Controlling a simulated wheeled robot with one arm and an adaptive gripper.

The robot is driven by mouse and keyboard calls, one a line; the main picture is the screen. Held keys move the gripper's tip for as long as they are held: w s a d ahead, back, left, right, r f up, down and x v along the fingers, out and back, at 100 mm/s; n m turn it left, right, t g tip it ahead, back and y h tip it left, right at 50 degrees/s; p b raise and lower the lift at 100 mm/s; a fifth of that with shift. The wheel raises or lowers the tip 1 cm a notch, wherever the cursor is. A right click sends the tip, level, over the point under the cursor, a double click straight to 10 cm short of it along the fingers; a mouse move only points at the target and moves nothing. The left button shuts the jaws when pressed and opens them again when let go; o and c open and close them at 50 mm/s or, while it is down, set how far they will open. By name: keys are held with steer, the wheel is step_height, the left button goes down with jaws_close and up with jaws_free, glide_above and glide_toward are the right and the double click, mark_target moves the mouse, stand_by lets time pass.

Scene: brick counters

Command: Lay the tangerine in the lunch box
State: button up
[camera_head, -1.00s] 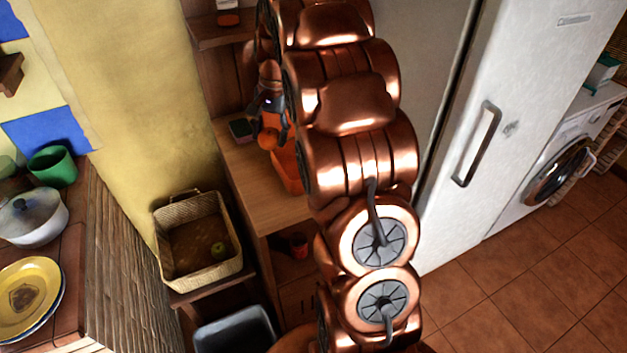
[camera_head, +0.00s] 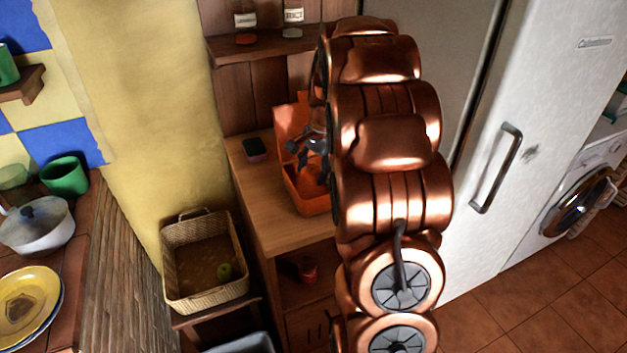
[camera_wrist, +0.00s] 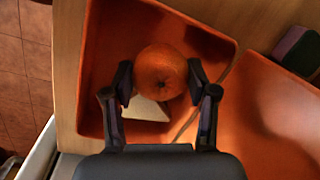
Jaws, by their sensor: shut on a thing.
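The tangerine (camera_wrist: 160,72) is between the two fingers of my gripper (camera_wrist: 160,84) in the wrist view, and the gripper is shut on it. The orange lunch box (camera_wrist: 97,50) lies beneath it, with its lid open to the right in that view. A pale wedge-shaped thing (camera_wrist: 147,109) shows inside the box. In the head view the lunch box (camera_head: 284,120) stands open on the wooden counter, its lid upright at the back. My gripper (camera_head: 318,160) is at the box there, partly hidden by my arm, and the tangerine is hidden.
A sponge (camera_head: 255,149) lies on the counter (camera_head: 262,195) left of the box. A shelf (camera_head: 270,45) with jars is above. A wicker basket (camera_head: 205,290) stands lower left, and the white fridge (camera_head: 510,150) is to the right.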

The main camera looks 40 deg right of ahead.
mark_target(313, 182)
steer(key=shift+f+p, duration=0.4)
steer(key=shift+f, duration=1.6)
steer(key=shift+f, duration=0.1)
steer(key=o, duration=1.2)
steer(key=r, duration=0.3)
steer(key=s+d+r+b, duration=0.1)
steer(key=r, duration=0.3)
steer(key=r+b, duration=0.1)
steer(key=r, duration=0.3)
steer(key=shift+s+d+r, duration=0.1)
steer(key=shift+s+d, duration=0.05)
steer(key=shift+d, duration=0.05)
steer(key=shift+s+r, duration=0.1)
steer(key=shift+r, duration=0.35)
